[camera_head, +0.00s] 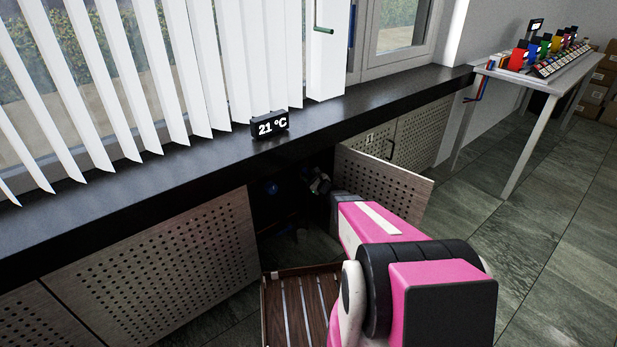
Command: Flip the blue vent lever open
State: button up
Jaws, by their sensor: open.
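A small blue rounded part (270,187) shows in the dark opening under the sill, in the head view. It is dim, and I cannot tell whether it is the vent lever or how it is turned. My gripper (318,183) is at the mouth of this opening, to the right of the blue part and apart from it in the picture. It is small and dark here, open, with nothing seen between its fingers. My pink arm comes in from the lower right and covers part of the opening.
A perforated door (385,186) stands swung out right of the opening. A slatted wooden piece (296,308) is below it. The black sill (200,165) overhangs and carries a 21 °C display (270,124). A table (545,85) with coloured items stands far right.

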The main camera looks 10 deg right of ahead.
jog(key=v, duration=1)
jog(key=shift+a, duration=0.1)
jog(key=s+a+r+n+g+y, duration=0.1)
jog(key=s+a+r+n+g, duration=0.4)
jog(key=s+a+n+g, duration=0.85)
jog(key=s+d+r+n+g+h, duration=0.2)
jog(key=s+d+r+n+h, duration=0.3)
jog(key=s+d+n+h, duration=0.4)
jog(key=shift+s+n+h, duration=0.35)
jog(key=shift+n+h, duration=0.15)
jog(key=shift+n, duration=0.35)
dwell(2.9)
